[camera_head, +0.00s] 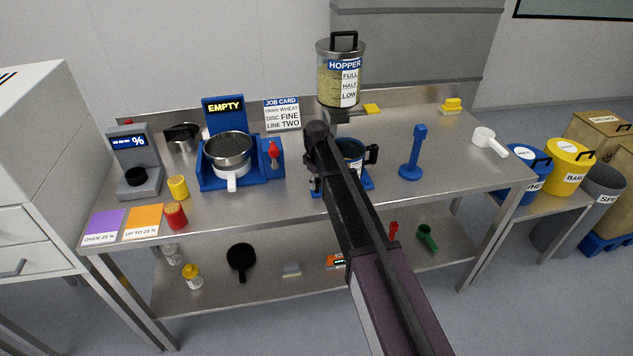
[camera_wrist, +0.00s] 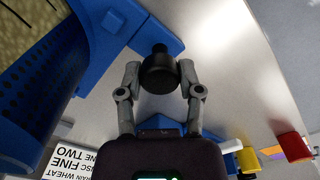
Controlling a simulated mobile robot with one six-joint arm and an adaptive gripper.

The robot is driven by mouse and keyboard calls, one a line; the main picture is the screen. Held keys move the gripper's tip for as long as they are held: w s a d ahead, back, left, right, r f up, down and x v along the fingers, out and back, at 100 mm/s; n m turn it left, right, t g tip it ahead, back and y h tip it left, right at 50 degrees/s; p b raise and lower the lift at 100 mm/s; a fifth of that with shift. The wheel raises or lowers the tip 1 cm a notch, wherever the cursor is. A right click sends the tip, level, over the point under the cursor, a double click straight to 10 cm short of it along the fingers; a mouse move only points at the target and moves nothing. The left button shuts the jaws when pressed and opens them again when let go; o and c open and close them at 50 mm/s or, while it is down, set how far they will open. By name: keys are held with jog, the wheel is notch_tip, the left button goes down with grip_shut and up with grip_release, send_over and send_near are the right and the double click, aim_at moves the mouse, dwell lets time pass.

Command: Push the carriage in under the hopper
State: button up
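The hopper (camera_head: 341,85) is a clear canister of grain, labelled FULL, HALF and LOW, held above the back of the steel table. The blue carriage (camera_head: 367,185) sits low in front of it, mostly hidden behind my arm; a dark container with a black handle (camera_head: 373,154) stands on it. In the wrist view the carriage's blue body (camera_wrist: 104,28) fills the upper left. My gripper (camera_wrist: 160,70) has a finger on each side of a black knob (camera_wrist: 160,78) and appears closed on it. In the head view my gripper (camera_head: 314,182) is at the carriage's left side, fingertips small.
A blue post (camera_head: 415,150) stands to the right. The table's right front is mostly clear.

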jog(key=w+a, duration=0.1)
jog(key=w, duration=0.3)
jog(key=w+a, duration=0.1)
jog(key=w, duration=0.3)
jog(key=w+a, duration=0.1)
jog(key=w, duration=0.3)
jog(key=shift+w+a, duration=0.25)
jog(key=shift+a, duration=0.05)
grip_shut()
jog(key=o, duration=1.1)
grip_release()
jog(key=shift+s, duration=0.1)
